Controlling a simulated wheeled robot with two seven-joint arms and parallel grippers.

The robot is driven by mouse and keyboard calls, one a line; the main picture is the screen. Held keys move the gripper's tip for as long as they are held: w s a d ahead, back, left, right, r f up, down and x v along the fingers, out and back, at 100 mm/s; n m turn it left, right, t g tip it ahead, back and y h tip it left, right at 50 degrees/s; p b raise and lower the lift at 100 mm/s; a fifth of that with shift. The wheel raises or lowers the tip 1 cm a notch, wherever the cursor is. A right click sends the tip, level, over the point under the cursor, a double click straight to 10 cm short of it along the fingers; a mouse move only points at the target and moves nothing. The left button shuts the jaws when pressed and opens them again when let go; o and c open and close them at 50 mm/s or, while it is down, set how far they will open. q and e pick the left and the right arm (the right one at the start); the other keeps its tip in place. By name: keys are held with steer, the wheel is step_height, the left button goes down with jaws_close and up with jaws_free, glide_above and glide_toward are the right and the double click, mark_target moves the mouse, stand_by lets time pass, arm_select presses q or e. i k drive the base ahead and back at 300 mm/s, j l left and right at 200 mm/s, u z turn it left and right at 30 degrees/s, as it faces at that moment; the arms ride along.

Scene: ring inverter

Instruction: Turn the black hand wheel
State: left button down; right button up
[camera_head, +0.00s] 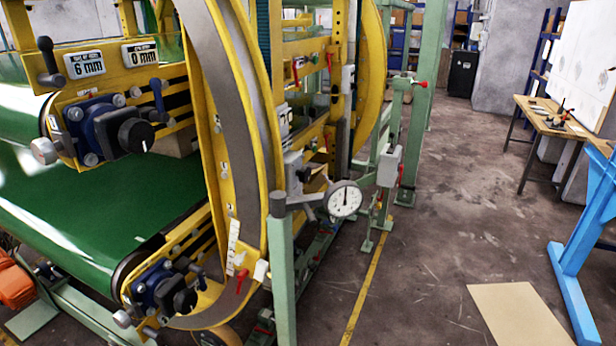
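A round black hand wheel (136,136) with a small white mark sits on a blue gearbox (95,128) on the yellow frame at upper left. A blue-grey lever (159,100) stands up beside it. A second, similar black knob or wheel (184,300) sits on a lower blue gearbox (150,285), with a dark handle beside it. I cannot tell from the picture which one the task names. Neither of my grippers shows, and nothing touches either wheel.
A green conveyor belt (85,205) runs between the two gearboxes. The floor (440,220) beyond the yellow line is mostly clear. A blue-legged bench (575,270) stands at right.

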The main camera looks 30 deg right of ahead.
mark_target(304, 175)
steer(key=l+z, duration=0.1)
steer(key=l, duration=0.7)
steer(key=i+l, duration=0.15)
steer(key=l, duration=0.6)
steer(key=z, duration=0.05)
